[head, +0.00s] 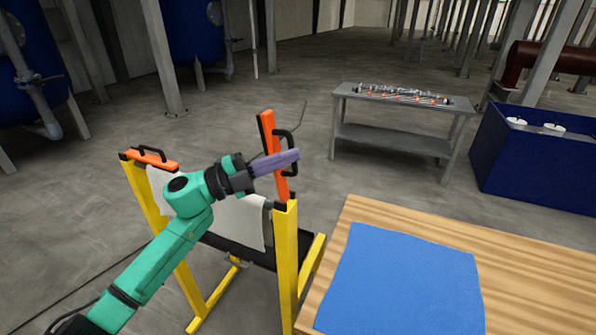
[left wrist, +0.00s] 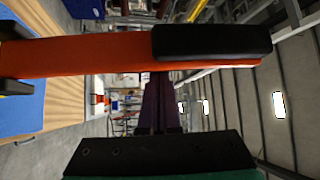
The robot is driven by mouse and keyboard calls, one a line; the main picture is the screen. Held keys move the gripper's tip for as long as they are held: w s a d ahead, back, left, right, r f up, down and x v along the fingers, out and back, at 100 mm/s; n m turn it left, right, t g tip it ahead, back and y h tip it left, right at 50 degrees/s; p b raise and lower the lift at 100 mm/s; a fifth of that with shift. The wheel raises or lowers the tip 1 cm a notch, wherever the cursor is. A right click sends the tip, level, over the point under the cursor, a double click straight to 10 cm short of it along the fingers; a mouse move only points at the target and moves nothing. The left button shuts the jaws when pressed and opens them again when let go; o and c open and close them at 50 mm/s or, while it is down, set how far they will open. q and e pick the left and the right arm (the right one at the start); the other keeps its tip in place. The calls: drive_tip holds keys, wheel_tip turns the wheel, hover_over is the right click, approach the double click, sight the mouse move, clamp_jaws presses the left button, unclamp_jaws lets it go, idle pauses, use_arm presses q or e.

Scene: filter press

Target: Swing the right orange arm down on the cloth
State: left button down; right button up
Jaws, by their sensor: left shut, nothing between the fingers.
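The right orange arm (head: 267,135) stands upright, slightly tilted, on the right yellow post of the press frame (head: 287,250). Its black handle (head: 291,152) is on its right side. The left orange arm (head: 157,159) lies low at the top of the left post. The white cloth (head: 237,220) hangs between the posts, partly hidden by my left arm. My left gripper (head: 292,158), with purple fingers, is shut and empty across the upright arm in the head view. In the left wrist view, the orange arm (left wrist: 90,55) crosses over the fingertips and hides them; I cannot tell contact.
A wooden table (head: 520,265) with a blue mat (head: 400,280) stands right of the press. A grey bench (head: 395,140) with small parts and a blue bin (head: 530,160) stand behind. Open floor lies behind the press.

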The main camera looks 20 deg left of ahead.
use_arm(q)
drive_tip(key=a+f+n+t+y+b, duration=0.4)
drive_tip(key=a+n+t+y+b, duration=0.2)
drive_tip(key=n, duration=0.5)
drive_tip(key=w+a+f+n+t+y+b, duration=0.1)
drive_tip(key=a+f+n+t+y+b, duration=0.4)
drive_tip(key=a+n+t+b, duration=0.3)
drive_tip(key=shift+a+f+n+t+y+b, duration=0.3)
drive_tip(key=shift+n+t+y+b, duration=0.45)
drive_tip(key=shift+n, duration=1.45)
drive_tip(key=shift+h, duration=0.25)
drive_tip(key=shift+r, duration=0.1)
